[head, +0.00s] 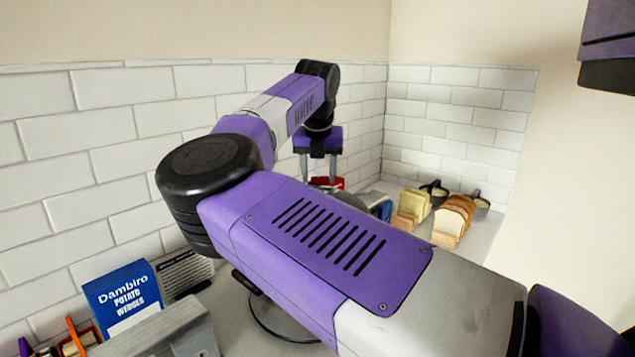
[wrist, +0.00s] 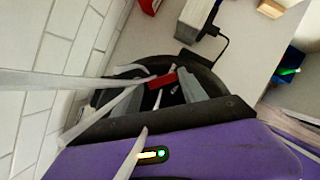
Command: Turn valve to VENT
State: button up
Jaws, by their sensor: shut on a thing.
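My gripper (head: 319,175) points down near the back corner of the counter, with its two grey fingers partly apart. In the wrist view my gripper (wrist: 163,88) has a small red piece (wrist: 162,82) between the finger ends, and it is shut on this piece. The red piece looks like the valve's handle, with a dark rounded body (wrist: 112,88) around and behind it. In the head view a red part (head: 327,184) shows just below the fingers. The valve's markings, including VENT, cannot be read, and my arm hides much of the area.
Bread slices (head: 453,220) and yellowish slices (head: 412,205) stand right of the gripper on the counter. White tiled walls (head: 130,120) close off the left and back. Pale strips cross the wrist view.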

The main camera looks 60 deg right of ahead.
jog(key=shift+s+d+f+n+t+y+b, duration=0.15)
jog(key=shift+s+d+n+t+y+b, duration=0.2)
jog(key=shift+n+b, duration=0.5)
jog(key=shift+n, duration=0.35)
jog(key=o, duration=1.2)
jog(key=shift+w, duration=0.15)
jog(key=shift+r, duration=0.2)
jog(key=v, duration=0.7)
jog(key=shift+a+r+b, duration=0.15)
jog(key=shift+r+b, duration=0.15)
jog(key=shift+b, duration=0.15)
